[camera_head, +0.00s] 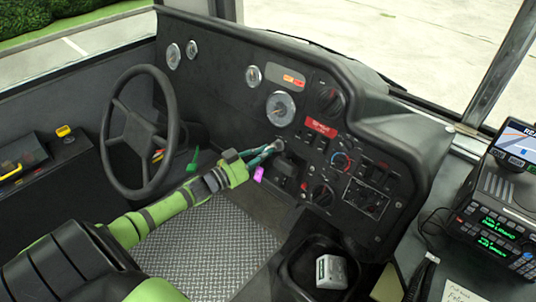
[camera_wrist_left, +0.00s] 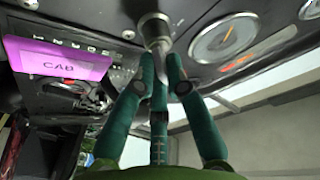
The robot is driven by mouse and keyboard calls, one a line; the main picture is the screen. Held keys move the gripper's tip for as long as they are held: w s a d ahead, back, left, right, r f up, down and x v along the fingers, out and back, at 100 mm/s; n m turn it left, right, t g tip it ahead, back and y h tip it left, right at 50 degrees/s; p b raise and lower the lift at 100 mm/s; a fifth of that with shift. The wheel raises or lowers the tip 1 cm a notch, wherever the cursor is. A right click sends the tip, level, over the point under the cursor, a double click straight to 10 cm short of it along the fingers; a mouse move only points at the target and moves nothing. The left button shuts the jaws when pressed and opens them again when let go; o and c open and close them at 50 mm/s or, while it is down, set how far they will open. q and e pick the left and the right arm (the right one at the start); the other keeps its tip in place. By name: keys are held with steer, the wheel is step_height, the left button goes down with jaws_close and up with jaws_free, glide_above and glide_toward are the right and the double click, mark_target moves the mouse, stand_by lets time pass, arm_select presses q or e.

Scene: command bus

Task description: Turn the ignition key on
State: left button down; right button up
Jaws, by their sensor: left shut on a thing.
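My left gripper (camera_head: 272,148) reaches to the dashboard below the big round gauge. In the left wrist view its teal fingers (camera_wrist_left: 162,62) are shut around the end of a grey metal ignition piece (camera_wrist_left: 153,27) that sticks out of the panel. I take this to be the ignition key in its switch; the key's shape and its turned angle are hidden between the fingertips. A purple tag (camera_head: 258,174) hangs just below the gripper in the head view. In the left wrist view the tag (camera_wrist_left: 62,64) reads "CAB". My right gripper is not in view.
The steering wheel (camera_head: 143,132) stands left of my left arm. The round gauge (camera_head: 280,109) and a red label (camera_head: 320,127) are close above the gripper. Knobs and switches (camera_head: 322,195) lie to the right.

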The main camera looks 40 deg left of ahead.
arm_select(q)
steer(key=shift+a+m+g+h, duration=0.1)
steer(key=shift+m+g+h, duration=0.25)
steer(key=shift+m, duration=0.55)
steer(key=shift+m+h, duration=0.25)
steer(key=shift+m, duration=0.05)
steer(key=c, duration=1.3)
jaws_free()
steer(key=shift+o, duration=0.2)
steer(key=v, duration=1.2)
